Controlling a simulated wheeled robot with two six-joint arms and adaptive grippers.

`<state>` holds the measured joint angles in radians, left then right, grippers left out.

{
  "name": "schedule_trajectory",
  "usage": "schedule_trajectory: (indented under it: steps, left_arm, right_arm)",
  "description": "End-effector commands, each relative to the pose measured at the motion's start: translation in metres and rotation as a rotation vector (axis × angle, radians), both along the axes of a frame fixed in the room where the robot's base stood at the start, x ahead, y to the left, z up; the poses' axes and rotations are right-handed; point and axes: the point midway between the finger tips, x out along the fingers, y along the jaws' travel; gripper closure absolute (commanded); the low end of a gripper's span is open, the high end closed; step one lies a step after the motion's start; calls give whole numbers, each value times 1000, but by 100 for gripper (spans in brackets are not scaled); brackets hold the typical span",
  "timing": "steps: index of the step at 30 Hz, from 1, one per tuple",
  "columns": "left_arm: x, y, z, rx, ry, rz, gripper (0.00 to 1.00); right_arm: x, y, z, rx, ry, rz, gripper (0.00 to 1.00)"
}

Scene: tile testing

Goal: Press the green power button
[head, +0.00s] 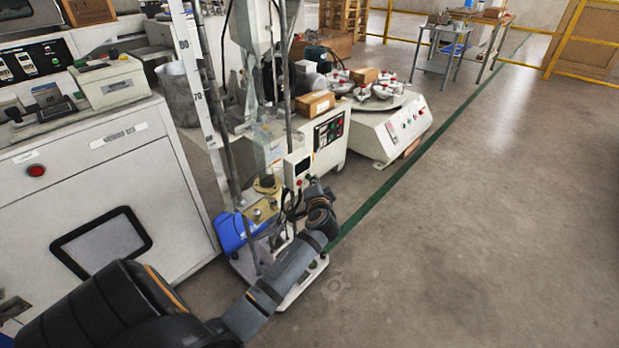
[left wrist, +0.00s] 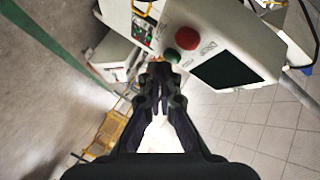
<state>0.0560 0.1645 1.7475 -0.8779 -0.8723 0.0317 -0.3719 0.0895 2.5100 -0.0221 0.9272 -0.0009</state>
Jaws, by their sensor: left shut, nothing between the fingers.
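The pale control box (left wrist: 225,38) fills the top of the left wrist view. It carries a red button (left wrist: 187,38), a dark screen (left wrist: 232,68) and a small green button (left wrist: 172,56) near its edge. My left gripper (left wrist: 160,70) is shut and empty, its fingertips right at the green button and partly covering it. I cannot tell whether they touch. In the head view the control box (head: 297,166) stands on the testing stand, just beyond my left gripper; the green button is too small to make out there. My right gripper is not in view.
A large white machine (head: 110,185) stands at the left. A round-table machine (head: 385,120) stands behind to the right. The floor (head: 480,220) at the right is clear beyond a green line.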

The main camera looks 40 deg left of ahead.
Motion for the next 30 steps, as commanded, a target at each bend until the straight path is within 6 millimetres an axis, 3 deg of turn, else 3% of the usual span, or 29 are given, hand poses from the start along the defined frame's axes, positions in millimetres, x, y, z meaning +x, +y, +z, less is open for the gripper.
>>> schedule_trajectory:
  steps: [11,24,30]
  left_arm:
    - [-1,-7,0,-2,-1,-1,100]
    - [-4,-57,-1,-4,-1,0,100]
    - [-5,-65,0,-1,0,0,100]
  right_arm:
    - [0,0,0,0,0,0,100]
    - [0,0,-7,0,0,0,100]
    - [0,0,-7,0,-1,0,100]
